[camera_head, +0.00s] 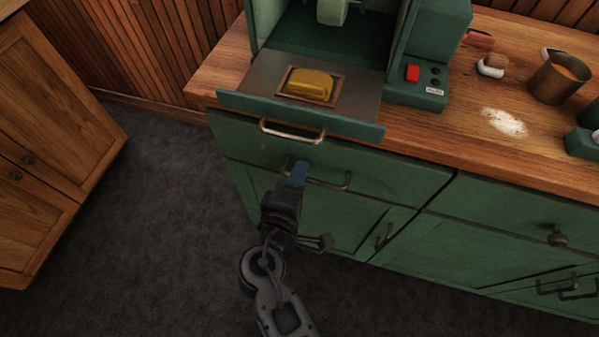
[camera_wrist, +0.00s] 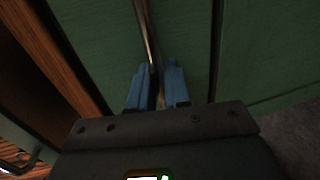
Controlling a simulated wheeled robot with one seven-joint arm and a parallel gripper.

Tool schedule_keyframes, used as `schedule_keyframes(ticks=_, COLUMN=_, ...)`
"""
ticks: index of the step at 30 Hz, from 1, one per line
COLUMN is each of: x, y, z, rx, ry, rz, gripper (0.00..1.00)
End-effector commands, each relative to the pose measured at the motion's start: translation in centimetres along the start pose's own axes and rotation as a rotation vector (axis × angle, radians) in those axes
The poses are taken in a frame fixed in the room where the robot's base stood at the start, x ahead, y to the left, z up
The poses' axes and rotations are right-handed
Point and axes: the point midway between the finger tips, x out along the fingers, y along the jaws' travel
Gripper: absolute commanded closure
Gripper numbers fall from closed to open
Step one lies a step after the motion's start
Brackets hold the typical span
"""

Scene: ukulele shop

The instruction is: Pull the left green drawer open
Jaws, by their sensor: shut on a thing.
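The left green drawer (camera_head: 400,180) is in the cabinet front under the wooden counter, and its front looks flush with the cabinet. Its metal bar handle (camera_head: 336,184) is partly hidden behind my gripper. My gripper (camera_head: 300,168), with blue fingers, is shut on the handle near its left end. In the wrist view, the handle bar (camera_wrist: 148,40) runs between the two blue fingertips (camera_wrist: 157,75), with the green drawer front (camera_wrist: 100,45) behind it.
Above, a green machine's tray (camera_head: 240,104) with its own handle (camera_head: 292,132) juts past the counter edge, holding a yellow block (camera_head: 307,85). A copper mug (camera_head: 558,78) stands on the counter (camera_head: 460,130). Another wooden cabinet (camera_head: 50,150) stands left; dark floor lies between.

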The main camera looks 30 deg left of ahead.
Motion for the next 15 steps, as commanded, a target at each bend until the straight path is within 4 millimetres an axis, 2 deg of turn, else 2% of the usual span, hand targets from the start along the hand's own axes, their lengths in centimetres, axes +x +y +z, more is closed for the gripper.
schedule_keyframes(ticks=5, x=-2.7, y=-0.8, z=0.0, rx=-0.002, ry=0.003, rz=-0.003, gripper=1.0)
schedule_keyframes(ticks=8, x=-5.1, y=-1.3, z=0.1, rx=-0.003, ry=0.003, rz=-0.003, gripper=1.0)
schedule_keyframes(ticks=15, x=-12.6, y=-3.0, z=0.0, rx=-0.002, ry=0.004, rz=-0.005, gripper=1.0)
